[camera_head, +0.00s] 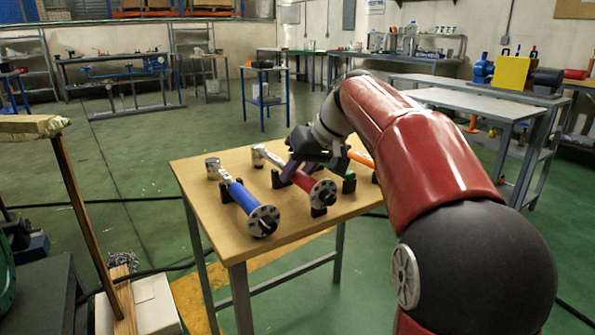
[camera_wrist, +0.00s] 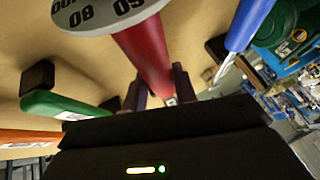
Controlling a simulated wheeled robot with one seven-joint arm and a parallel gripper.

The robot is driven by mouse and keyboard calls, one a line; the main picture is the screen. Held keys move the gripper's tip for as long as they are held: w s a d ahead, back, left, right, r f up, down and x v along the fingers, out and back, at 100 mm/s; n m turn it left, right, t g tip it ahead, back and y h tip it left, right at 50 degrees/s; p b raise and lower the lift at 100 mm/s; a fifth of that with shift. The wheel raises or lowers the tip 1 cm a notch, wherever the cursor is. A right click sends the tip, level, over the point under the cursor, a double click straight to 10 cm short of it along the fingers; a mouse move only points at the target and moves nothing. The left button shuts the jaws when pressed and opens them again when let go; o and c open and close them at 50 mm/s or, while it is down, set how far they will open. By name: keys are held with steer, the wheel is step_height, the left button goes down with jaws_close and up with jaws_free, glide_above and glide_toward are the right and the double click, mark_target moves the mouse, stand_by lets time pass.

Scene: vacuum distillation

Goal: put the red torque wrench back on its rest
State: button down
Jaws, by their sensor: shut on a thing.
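The red torque wrench (camera_head: 303,181) lies across the wooden table, its silver head toward the back left and its grey dial end toward the front right. My gripper (camera_head: 292,170) is shut on its shaft from above. In the wrist view the red handle (camera_wrist: 146,50) runs between my two fingers (camera_wrist: 163,88), with the numbered dial at the top. Black rest blocks (camera_head: 318,211) stand under the red wrench. I cannot tell whether it touches them or hangs just above. My gripper and arm hide part of the wrench.
A blue torque wrench (camera_head: 241,197) sits on its own black blocks to the left. A green wrench (camera_head: 349,175) and an orange one (camera_head: 361,158) lie to the right, partly behind my arm. The table's (camera_head: 206,235) front left edge is bare.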

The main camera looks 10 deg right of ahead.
steer(key=shift+f+b, duration=0.45)
steer(key=shift+f, duration=0.15)
steer(key=c, duration=1)
jaws_free()
steer(key=shift+c, duration=0.2)
steer(key=shift+f, duration=0.15)
